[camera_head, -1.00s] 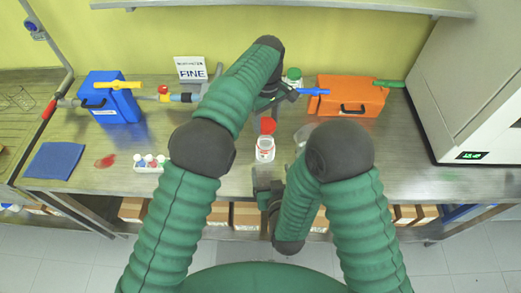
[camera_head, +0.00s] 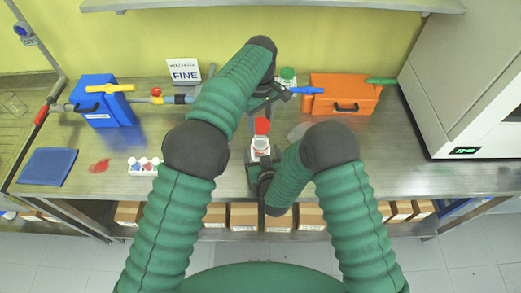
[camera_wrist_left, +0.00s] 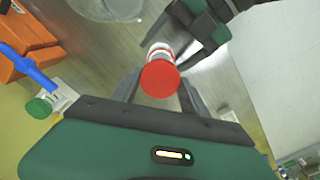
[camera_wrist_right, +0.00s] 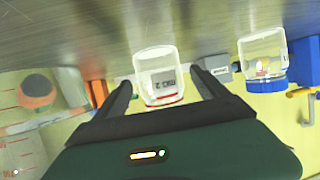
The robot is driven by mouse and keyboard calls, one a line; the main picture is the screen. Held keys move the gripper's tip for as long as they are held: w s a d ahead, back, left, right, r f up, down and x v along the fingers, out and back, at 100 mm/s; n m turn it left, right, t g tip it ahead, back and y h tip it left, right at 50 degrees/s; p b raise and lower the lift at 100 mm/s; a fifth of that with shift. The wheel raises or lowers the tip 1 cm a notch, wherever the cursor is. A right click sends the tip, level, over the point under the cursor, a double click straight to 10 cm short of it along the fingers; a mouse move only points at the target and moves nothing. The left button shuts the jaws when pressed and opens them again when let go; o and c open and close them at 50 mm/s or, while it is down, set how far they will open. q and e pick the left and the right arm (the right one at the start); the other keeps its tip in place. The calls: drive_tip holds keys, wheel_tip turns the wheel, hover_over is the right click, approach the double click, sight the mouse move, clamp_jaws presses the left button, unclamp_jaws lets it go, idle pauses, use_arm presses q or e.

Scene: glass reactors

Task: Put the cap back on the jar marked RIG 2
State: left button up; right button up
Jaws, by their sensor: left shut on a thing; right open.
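The red cap (camera_head: 262,126) is held in my left gripper (camera_head: 264,116); in the left wrist view the cap (camera_wrist_left: 160,78) sits between the fingers. The clear jar (camera_head: 260,147) stands on the bench just below the cap. The cap looks apart from it in the head view. In the right wrist view the jar (camera_wrist_right: 158,72) shows its RIG 2 label upside down and a red ring near its mouth. My right gripper (camera_head: 258,160) is open, with one finger on each side of the jar; any contact cannot be told.
An orange case (camera_head: 340,93) with a blue valve handle and a green-capped jar (camera_head: 287,76) stand behind. A clear glass vessel (camera_head: 298,132) is right of the jar. A blue case (camera_head: 100,98) and a vial rack (camera_head: 143,167) are left. Bench at right is clear.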

drive_tip(key=shift+w+f, duration=0.1)
drive_tip(key=shift+w, duration=0.2)
clamp_jaws()
idle(0.5)
